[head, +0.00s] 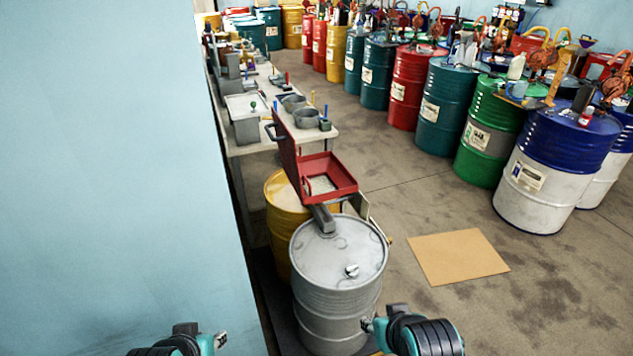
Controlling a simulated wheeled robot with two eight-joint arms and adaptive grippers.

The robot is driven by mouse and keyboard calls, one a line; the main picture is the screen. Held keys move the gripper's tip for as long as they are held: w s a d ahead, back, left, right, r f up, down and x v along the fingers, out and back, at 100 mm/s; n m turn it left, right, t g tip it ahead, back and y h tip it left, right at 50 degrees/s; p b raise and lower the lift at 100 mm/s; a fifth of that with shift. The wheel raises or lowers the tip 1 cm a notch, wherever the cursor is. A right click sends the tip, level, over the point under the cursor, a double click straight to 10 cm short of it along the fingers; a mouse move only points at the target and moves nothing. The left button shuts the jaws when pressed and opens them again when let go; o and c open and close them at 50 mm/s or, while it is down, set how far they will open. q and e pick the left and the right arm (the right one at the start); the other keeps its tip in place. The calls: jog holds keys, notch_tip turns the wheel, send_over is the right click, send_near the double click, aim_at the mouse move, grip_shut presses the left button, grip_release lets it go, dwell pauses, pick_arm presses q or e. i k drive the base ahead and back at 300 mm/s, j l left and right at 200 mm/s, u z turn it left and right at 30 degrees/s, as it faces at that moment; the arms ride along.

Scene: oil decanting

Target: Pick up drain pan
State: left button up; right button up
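No thing here is clearly marked as the drain pan. My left gripper (221,340) is at the bottom edge beside the blue wall. My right gripper (367,326) is at the bottom, in front of the grey drum's right side. Both appear empty and far from the pans. Their finger opening is too small to judge.
The workbench (333,134) runs back along the blue wall (110,150) and carries grey bins (245,128). Rows of coloured drums (437,108) stand at right. A flat tan sheet (458,256) lies on the floor. The floor between drums and bench is mostly clear.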

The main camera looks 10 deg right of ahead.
aim_at(299, 101)
jog(key=i+l+z, duration=0.2)
jog(key=l+z, duration=0.25)
jog(key=l, duration=0.2)
jog(key=i+l+z, duration=0.4)
jog(key=l, duration=0.2)
jog(key=i+l+z, duration=1.1)
jog(key=i+z, duration=0.2)
jog(key=i+u, duration=0.3)
jog(key=i+l+u, duration=0.15)
jog(key=i+u, duration=0.15)
jog(key=i, duration=0.2)
jog(key=i+j+u, duration=0.15)
jog(key=u, duration=0.25)
jog(key=i+u, duration=0.55)
jog(key=u, duration=0.25)
jog(key=i+l+u, duration=0.1)
jog(key=i+u, duration=0.15)
jog(key=u, duration=0.15)
jog(key=i+j+u, duration=0.15)
jog(key=i, duration=0.4)
jog(key=i+u, duration=0.15)
jog(key=i, duration=0.4)
jog(key=i+j+u, duration=0.15)
jog(key=i, duration=0.4)
jog(key=i+l+u, duration=0.15)
jog(key=i, duration=0.4)
jog(key=i+l+u, duration=0.15)
jog(key=i, duration=0.4)
jog(key=i+l+u, duration=0.15)
jog(key=i, duration=0.4)
